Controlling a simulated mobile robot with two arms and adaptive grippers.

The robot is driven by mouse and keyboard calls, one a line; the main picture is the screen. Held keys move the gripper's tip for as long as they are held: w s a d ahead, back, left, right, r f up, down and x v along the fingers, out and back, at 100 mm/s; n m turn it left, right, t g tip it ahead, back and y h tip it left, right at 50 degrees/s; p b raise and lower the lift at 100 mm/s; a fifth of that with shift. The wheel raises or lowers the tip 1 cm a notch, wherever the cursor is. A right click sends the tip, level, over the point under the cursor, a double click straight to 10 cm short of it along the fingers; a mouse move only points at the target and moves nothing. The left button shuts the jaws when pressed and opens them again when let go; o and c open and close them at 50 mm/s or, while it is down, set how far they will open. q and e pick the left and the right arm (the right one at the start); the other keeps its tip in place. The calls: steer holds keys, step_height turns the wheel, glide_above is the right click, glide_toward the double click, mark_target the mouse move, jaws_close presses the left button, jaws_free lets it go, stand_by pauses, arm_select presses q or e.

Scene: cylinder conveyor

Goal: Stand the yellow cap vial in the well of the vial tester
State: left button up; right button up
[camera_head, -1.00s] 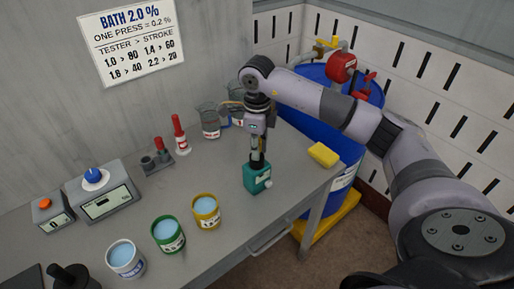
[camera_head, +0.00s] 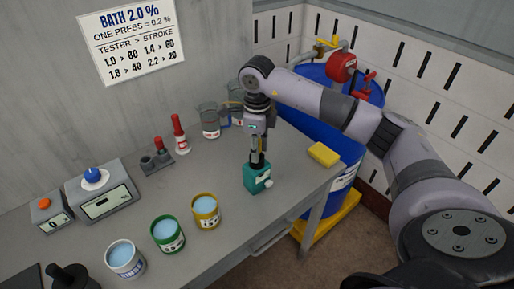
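My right gripper (camera_head: 257,160) points down at the top of a teal box (camera_head: 256,179) with a white knob on its front. Its dark fingertips are at or just above the box's top; their gap is too small to make out. I cannot make out a yellow cap vial; anything between the fingers or inside the box is hidden. A grey device with a display and a blue dome (camera_head: 92,177) stands at the left, and may be the vial tester. My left gripper is not in view.
White, green and yellow cups of blue liquid (camera_head: 125,258) (camera_head: 167,234) (camera_head: 206,211) line the front. A yellow sponge (camera_head: 323,155) lies right. A small orange-button device (camera_head: 50,215) stands left.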

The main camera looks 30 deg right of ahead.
steer(key=shift+o, duration=0.8)
step_height(320, 180, up, 12)
stand_by(0.4)
